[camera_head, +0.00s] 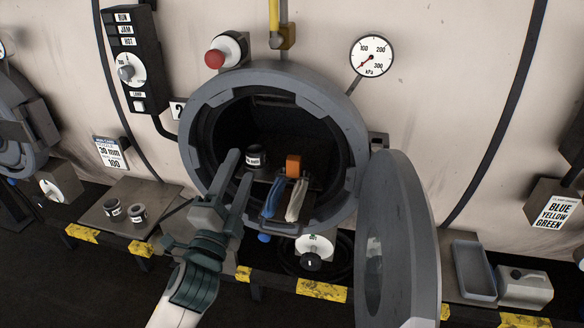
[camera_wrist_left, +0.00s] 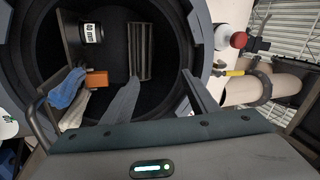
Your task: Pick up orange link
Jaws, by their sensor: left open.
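The orange link (camera_head: 293,165) is a small orange block on the shelf (camera_head: 317,183) inside the open round port (camera_head: 347,170). It stands just behind a blue cloth strip (camera_head: 272,197) and a white one (camera_head: 296,201). In the left wrist view the orange link (camera_wrist_left: 96,79) is left of my fingers, beside the blue cloth. My left gripper (camera_head: 240,166) is open and empty at the port mouth, left of the link and apart from it. Its fingers also show in the left wrist view (camera_wrist_left: 162,82). My right gripper is not in view.
A black labelled ring (camera_head: 255,158) sits on the shelf left of the link. The thick round door (camera_head: 397,240) stands open at the right. A side shelf (camera_head: 105,200) holds two small rings. A grey tray (camera_head: 473,271) is at the lower right.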

